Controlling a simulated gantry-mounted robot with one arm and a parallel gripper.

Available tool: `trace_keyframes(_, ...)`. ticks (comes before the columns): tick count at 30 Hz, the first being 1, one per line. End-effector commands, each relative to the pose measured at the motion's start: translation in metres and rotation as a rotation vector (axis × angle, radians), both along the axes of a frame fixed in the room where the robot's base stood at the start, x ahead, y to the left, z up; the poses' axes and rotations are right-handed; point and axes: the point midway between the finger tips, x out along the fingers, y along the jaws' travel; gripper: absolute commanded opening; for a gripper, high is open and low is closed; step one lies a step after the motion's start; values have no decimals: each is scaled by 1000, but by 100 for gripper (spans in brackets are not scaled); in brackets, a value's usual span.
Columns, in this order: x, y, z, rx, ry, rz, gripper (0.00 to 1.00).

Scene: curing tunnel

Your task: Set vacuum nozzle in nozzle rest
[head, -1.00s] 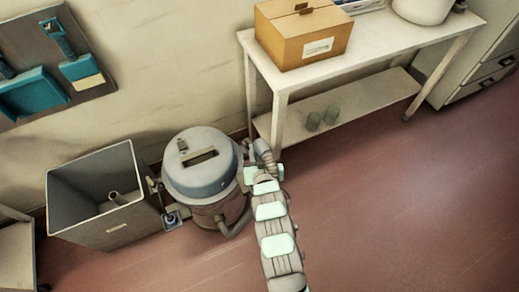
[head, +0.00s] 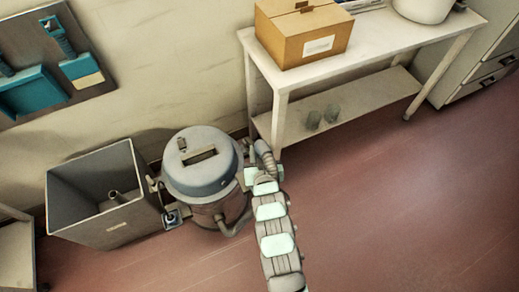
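The vacuum (head: 202,177) is a round canister with a grey-blue lid, standing on the floor left of my arm. A dark hose (head: 238,224) curves from its lower side toward my arm. A ribbed grey hose-like piece (head: 265,154) shows just beyond the end of my arm. My gripper (head: 250,176) is close to the canister's right side; its fingers are too small and covered to read. I cannot make out the nozzle for certain, nor whether it is held. A small blue-and-white part (head: 172,217) sits low between bin and vacuum; I cannot tell if it is the nozzle rest.
A grey open bin (head: 75,215) with a tube-like item (head: 116,197) inside stands left of the vacuum. The right floor is clear.

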Motion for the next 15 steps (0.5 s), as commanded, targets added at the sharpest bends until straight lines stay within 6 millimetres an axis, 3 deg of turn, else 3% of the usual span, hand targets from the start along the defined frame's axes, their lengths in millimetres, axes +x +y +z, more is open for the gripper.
trace_keyframes(15, 0, 0, -26, 1, -3, 1, 0)
